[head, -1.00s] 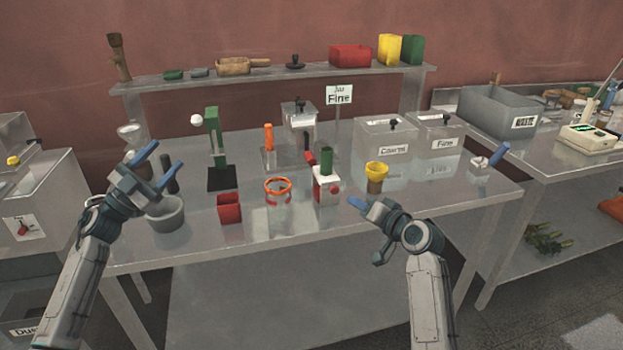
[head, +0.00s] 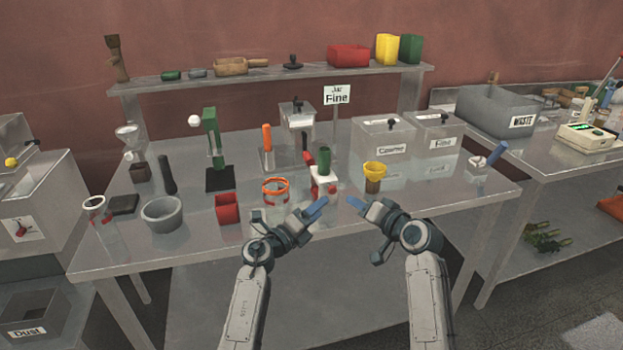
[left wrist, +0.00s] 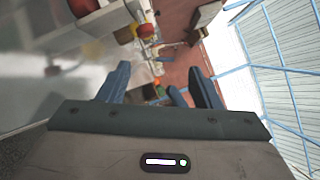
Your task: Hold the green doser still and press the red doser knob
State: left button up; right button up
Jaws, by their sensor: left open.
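My left gripper (head: 318,206) is open and empty, just in front of the doser, apart or touching I cannot tell. In the left wrist view a white box with a red part (left wrist: 82,8) shows at upper left. My right gripper (head: 357,204) is right of my left one; its jaw gap is unclear.
A glass jar with an orange rim (head: 275,192) and a red container (head: 228,209) stand left of the doser. A yellow-topped cup (head: 375,172) stands close on its right. A grey bowl (head: 162,213) is further left. The table (head: 420,190) is clear at front right.

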aim_at(322, 162)
pick_arm(q)
jog(key=w+m+y, duration=0.1)
jog(key=w+r+m+y, duration=0.1)
jog(key=w+m+y, duration=0.1)
jog(key=shift+w+a+r+m+t+y, duration=0.2)
jog(key=shift+r+m+t+y, duration=0.1)
jog(key=shift+t, duration=0.1)
jog(key=w+r+m+y, duration=0.1)
jog(key=w, duration=0.3)
jog(key=w+d+r+m+t+y, duration=0.1)
jog(key=w+r+m, duration=0.1)
jog(key=w, duration=0.3)
jog(key=w+d+r+m+y, duration=0.1)
jog(key=w+y, duration=0.1)
jog(key=w, duration=0.2)
jog(key=shift+w+r+t, duration=0.2)
jog(key=shift+t, duration=0.2)
pick_arm(e)
jog(key=shift+a, duration=0.1)
pick_arm(q)
jog(key=c, duration=1)
jog(key=shift+c, duration=0.8)
pick_arm(e)
jog(key=shift+c, duration=1)
grip_shut()
